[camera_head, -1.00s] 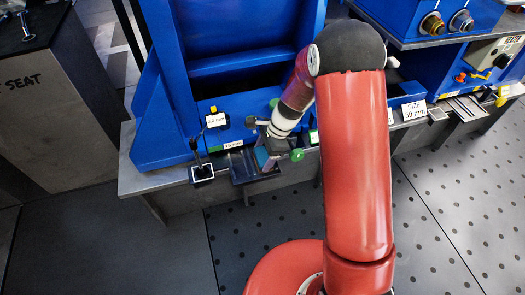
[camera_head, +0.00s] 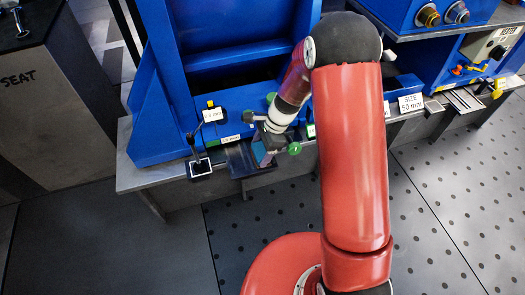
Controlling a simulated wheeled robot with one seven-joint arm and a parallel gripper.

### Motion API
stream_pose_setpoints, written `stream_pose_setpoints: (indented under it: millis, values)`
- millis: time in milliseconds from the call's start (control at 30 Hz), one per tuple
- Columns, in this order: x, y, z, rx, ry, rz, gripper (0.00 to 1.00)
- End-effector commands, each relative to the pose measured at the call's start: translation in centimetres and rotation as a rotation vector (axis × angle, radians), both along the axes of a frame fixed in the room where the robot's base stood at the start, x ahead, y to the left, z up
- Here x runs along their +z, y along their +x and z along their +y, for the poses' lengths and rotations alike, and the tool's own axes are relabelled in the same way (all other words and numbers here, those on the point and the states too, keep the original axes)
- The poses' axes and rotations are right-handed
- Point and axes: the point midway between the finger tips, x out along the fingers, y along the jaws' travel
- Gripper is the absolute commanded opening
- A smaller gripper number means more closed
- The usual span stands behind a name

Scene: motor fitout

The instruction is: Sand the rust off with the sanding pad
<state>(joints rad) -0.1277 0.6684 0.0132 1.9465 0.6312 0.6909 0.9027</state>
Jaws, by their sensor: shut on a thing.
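My gripper (camera_head: 263,143) is at the front edge of the bench, left of my red arm, pointing down. It is shut on a small bluish block with a pinkish side, which looks like the sanding pad (camera_head: 262,155). The pad is over or against the right part of a dark plate (camera_head: 238,160) at the bench edge. I cannot tell whether it touches the plate. I cannot make out any rust; the surface under the pad is hidden by the gripper and pad.
A small black stand (camera_head: 200,167) with an upright rod is left of the plate. A blue press frame (camera_head: 165,90) rises behind it. A sign reading SIZE 50 mm (camera_head: 411,103) is to the right. The floor in front is clear.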

Motion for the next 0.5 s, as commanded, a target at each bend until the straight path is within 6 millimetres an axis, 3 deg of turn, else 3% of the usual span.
stream_pose_setpoints:
  millis: [500]
  values:
    - [-0.1, 2.7, 0.6, -0.004, -0.003, -0.008, 0.54]
